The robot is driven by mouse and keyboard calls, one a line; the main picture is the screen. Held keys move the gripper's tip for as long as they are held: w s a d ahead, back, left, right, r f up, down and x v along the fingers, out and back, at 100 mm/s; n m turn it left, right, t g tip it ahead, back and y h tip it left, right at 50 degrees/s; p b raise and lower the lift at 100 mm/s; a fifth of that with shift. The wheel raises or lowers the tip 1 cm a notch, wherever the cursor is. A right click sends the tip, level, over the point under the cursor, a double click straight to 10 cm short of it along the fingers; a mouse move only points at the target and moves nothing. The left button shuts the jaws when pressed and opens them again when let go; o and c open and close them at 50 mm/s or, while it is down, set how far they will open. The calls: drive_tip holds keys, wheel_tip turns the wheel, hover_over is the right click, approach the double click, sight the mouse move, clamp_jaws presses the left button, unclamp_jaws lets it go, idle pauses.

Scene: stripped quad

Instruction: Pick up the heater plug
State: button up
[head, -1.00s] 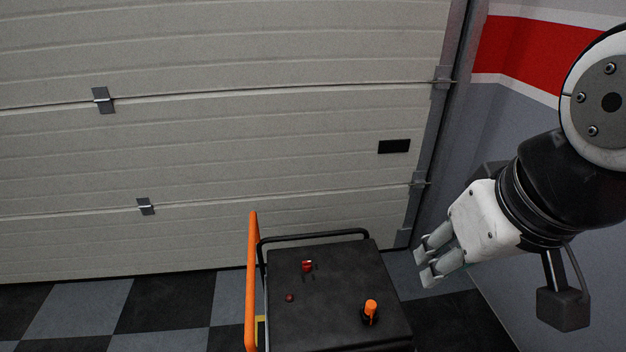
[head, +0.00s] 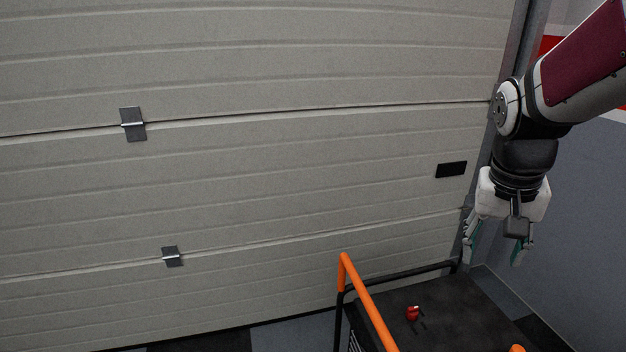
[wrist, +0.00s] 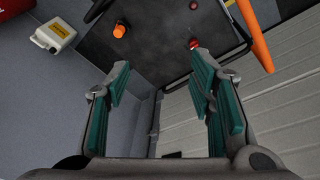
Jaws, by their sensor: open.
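A small red object (head: 412,313) with dark marks beside it lies on the black top of a cart (head: 455,310). An orange object (head: 517,348) is cut off at the bottom edge of the head view. In the wrist view the orange piece (wrist: 119,31) is a short upright cylinder with a dark base, and the red piece (wrist: 194,43) lies further right. I cannot tell which one is the heater plug. My gripper (head: 493,258) points down, open and empty, above the cart's far right side. Its teal-padded fingers (wrist: 165,85) are spread apart, touching neither piece.
An orange handle bar (head: 365,300) rises along the cart's left side, and a black rail (head: 410,275) runs along its far edge. A ribbed garage door (head: 250,180) stands behind. A white container with a yellow label (wrist: 53,35) stands on the floor beyond the cart.

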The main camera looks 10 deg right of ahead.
drive_tip(key=w+d+f+m+g+y+b, duration=0.15)
drive_tip(key=d+f+m+b, duration=0.3)
drive_tip(key=d+f, duration=0.85)
drive_tip(key=m+b, duration=0.3)
drive_tip(key=b, duration=0.4)
hover_over(518, 350)
drive_tip(key=shift+n+y, duration=0.25)
wheel_tip(518, 350, down, 17)
drive_tip(key=shift+w+a+f, duration=0.1)
drive_tip(key=shift+w+f, duration=0.05)
drive_tip(key=shift+f, duration=0.05)
drive_tip(key=shift+f+b, duration=1.15)
drive_tip(key=shift+f, duration=2)
clamp_jaws()
